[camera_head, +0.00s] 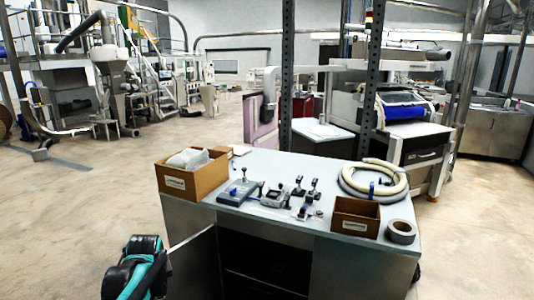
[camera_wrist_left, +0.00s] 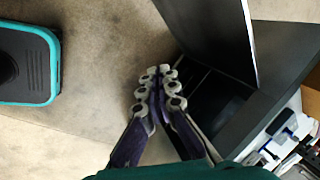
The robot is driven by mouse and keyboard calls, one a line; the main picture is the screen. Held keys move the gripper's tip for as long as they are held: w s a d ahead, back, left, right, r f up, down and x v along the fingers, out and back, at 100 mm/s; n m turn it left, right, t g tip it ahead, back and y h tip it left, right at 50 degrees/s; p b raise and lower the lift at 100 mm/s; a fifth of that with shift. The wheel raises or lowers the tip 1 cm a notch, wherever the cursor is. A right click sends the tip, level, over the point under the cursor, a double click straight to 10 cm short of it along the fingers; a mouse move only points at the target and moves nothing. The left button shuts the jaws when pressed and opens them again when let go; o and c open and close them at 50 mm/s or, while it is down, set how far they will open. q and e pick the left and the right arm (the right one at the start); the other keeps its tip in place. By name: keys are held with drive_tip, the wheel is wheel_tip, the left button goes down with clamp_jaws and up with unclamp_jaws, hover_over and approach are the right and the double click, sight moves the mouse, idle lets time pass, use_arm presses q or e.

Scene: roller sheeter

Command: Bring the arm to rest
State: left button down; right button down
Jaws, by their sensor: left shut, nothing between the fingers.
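My left arm (camera_head: 140,265), black and teal, shows at the lower left of the head view, beside the cabinet's front. Its gripper cannot be made out there. In the left wrist view my left gripper (camera_wrist_left: 161,76) is shut and empty, its fingertips together above the floor and close to the cabinet's opening. My right arm and gripper are not in view.
A grey workbench cabinet (camera_head: 270,222) stands right of my left arm, its door (camera_head: 195,262) open. On top are a cardboard box (camera_head: 193,176), a smaller brown box (camera_head: 355,217), a coiled hose (camera_head: 374,180), a tape roll (camera_head: 401,231) and several tools. Floor at left is clear.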

use_arm(q)
drive_tip(key=s+d+n+t+h, duration=0.1)
drive_tip(key=s+d+n, duration=0.5)
drive_tip(key=s, duration=0.4)
drive_tip(key=s+d+f+n+t+h, duration=0.1)
drive_tip(key=s+d+n+t, duration=0.1)
drive_tip(key=s+d+n, duration=0.4)
drive_tip(key=s+d, duration=0.1)
drive_tip(key=s, duration=0.4)
drive_tip(key=shift+w+a, duration=0.1)
